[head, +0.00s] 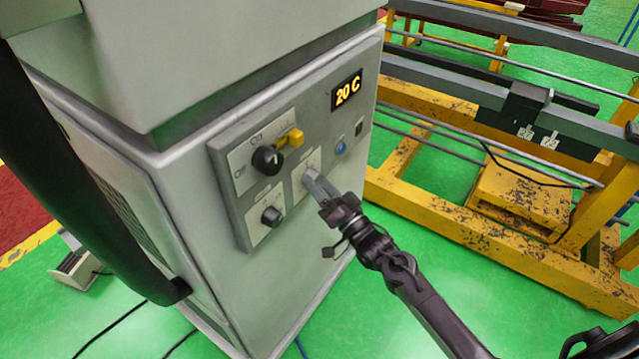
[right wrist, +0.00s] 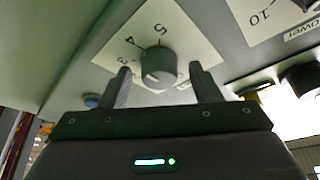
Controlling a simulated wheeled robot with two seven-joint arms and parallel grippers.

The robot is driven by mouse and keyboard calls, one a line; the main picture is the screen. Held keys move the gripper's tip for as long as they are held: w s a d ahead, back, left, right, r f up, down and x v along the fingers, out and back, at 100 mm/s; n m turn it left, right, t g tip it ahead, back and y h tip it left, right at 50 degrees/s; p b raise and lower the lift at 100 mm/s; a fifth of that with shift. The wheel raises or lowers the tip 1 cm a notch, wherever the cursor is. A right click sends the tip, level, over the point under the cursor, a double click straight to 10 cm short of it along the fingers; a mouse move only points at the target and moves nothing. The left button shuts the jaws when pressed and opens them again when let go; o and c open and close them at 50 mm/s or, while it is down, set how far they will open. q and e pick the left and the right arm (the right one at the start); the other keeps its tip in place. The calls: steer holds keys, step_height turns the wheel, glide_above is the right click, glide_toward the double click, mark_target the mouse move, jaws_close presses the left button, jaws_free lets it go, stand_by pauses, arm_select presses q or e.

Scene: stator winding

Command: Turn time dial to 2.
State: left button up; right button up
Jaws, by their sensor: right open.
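A dark round dial (right wrist: 158,67) on a white numbered plate (right wrist: 125,35) is in the right wrist view, with 3, 4 and 5 legible. It appears to be the time dial, but its name label is not readable. A pale mark shows on its face; the number it points to is unclear. My right gripper (head: 318,187) is open at the panel, its two fingers (right wrist: 205,85) on either side of the dial with visible gaps. In the head view the gripper hides this dial. My left gripper is not in view.
The display (head: 347,90) reads 20 C. A yellow frame (head: 440,208) stands to the right.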

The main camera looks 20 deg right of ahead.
steer(key=c, duration=0.8)
steer(key=shift+c, duration=0.9)
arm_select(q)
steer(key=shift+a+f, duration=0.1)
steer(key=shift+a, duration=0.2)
arm_select(e)
steer(key=shift+f, duration=0.1)
